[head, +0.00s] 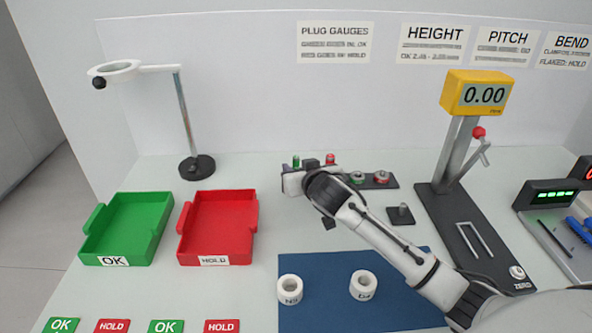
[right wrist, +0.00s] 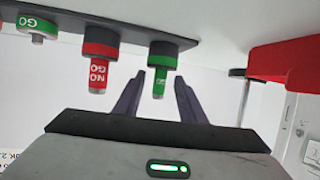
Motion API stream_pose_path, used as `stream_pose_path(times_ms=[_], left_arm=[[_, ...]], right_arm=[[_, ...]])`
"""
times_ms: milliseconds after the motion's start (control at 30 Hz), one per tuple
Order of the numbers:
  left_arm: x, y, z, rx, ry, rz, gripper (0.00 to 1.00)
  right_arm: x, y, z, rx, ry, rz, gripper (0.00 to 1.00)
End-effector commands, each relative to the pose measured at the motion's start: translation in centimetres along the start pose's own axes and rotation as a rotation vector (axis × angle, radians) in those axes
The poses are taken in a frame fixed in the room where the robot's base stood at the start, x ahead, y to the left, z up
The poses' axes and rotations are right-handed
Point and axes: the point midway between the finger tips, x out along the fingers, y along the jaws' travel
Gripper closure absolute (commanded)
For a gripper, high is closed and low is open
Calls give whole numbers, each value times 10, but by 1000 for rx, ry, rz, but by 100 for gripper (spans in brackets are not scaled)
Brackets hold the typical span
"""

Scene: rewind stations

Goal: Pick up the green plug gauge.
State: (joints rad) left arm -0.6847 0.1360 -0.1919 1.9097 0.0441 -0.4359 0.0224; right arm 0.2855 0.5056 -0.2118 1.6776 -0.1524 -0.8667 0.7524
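The green plug gauge (right wrist: 160,75) stands upright in a dark rack (right wrist: 120,22), which shows upside down in the right wrist view. Its top, marked GO, lies between the two fingertips of my right gripper (right wrist: 159,84). The fingers are open, with a gap visible on both sides of the gauge. In the head view the gauge's green top (head: 296,161) shows just behind my right gripper, whose fingers are mostly hidden there. A red NO GO plug gauge (right wrist: 98,65) stands beside the green one. My left gripper is not in view.
Ring gauges (head: 381,177) sit farther right on the rack. A green OK tray (head: 150,225), a red HOLD tray (head: 248,232) and a magnifier lamp (head: 196,166) stand to the left. A height gauge (head: 462,150) stands right. Two white rolls (head: 290,289) sit on a blue mat (head: 325,315).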

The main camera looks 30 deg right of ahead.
Motion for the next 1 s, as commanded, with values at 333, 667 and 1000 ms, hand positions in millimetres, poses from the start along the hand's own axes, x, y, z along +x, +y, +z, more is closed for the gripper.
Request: stream_pose_path(times_ms=[333,667,1000], left_arm=[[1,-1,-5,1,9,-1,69],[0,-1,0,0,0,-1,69],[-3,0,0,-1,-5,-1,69]], right_arm=[[4,0,0,0,0,0,71],[4,0,-1,0,1,0,100],[-8,0,-30,2,6,-1,100]])
